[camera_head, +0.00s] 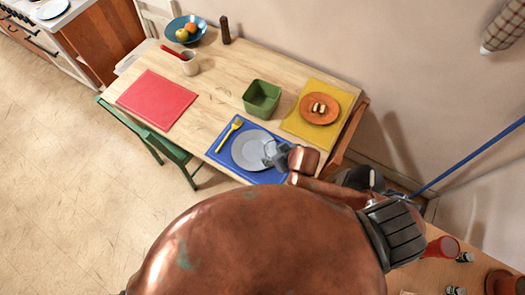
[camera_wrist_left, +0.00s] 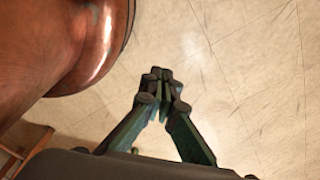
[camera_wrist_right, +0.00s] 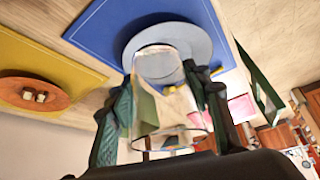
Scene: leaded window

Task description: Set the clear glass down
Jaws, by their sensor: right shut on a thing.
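The clear glass (camera_wrist_right: 160,85) is between the fingers of my right gripper (camera_wrist_right: 166,84), which is shut on it. In the head view my right gripper (camera_head: 274,154) holds the glass (camera_head: 270,147) over the right part of a grey plate (camera_head: 245,152). The plate lies on a blue placemat (camera_head: 218,151) at the table's near edge. I cannot tell whether the glass touches the plate. In the left wrist view my left gripper (camera_wrist_left: 160,82) is shut and empty over the pale floor; it is not visible in the head view.
The wooden table (camera_head: 215,95) also holds a yellow fork (camera_head: 232,130), a green square bowl (camera_head: 262,98), a yellow placemat (camera_head: 340,92) with an orange plate (camera_head: 320,117), and a red placemat (camera_head: 155,98). Bare wood shows left of the blue mat. A green chair (camera_head: 150,138) stands at the near side.

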